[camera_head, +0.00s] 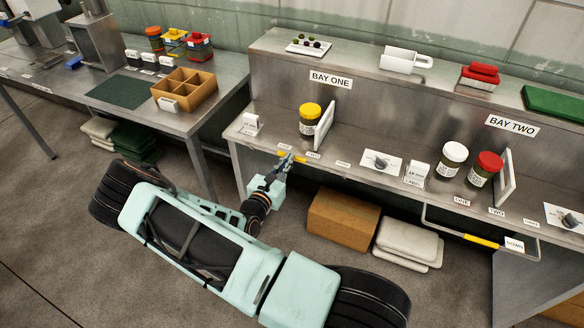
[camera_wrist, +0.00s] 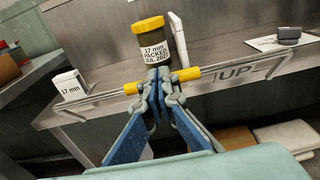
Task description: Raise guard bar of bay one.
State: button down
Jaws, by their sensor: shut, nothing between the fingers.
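The guard bar of bay one is a thin grey rod with a yellow grip (camera_head: 291,157), at the front edge of the bay. In the wrist view the yellow grip (camera_wrist: 207,72) shows on both sides of my gripper (camera_wrist: 160,82), and an "UP" mark (camera_wrist: 236,72) shows by the rod. In the head view my gripper (camera_head: 285,161) is at the grip. Its fingers are shut with nothing between them and cover the grip's middle. I cannot tell whether they touch it. The bay one sign (camera_head: 331,80) is on the back panel.
A yellow-lidded jar (camera_head: 310,120) and a white upright plate (camera_head: 325,124) stand behind the bar. Bay two's bar (camera_head: 481,240) hangs below its edge beside a "DOWN" mark (camera_head: 514,244). A cardboard box (camera_head: 342,219) and pale sacks (camera_head: 408,242) lie under the bench.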

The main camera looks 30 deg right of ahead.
jog(key=shift+w+d+r, duration=0.65)
jog(key=shift+d+r, duration=0.1)
jog(key=shift+a+f, duration=0.1)
dwell(1.0)
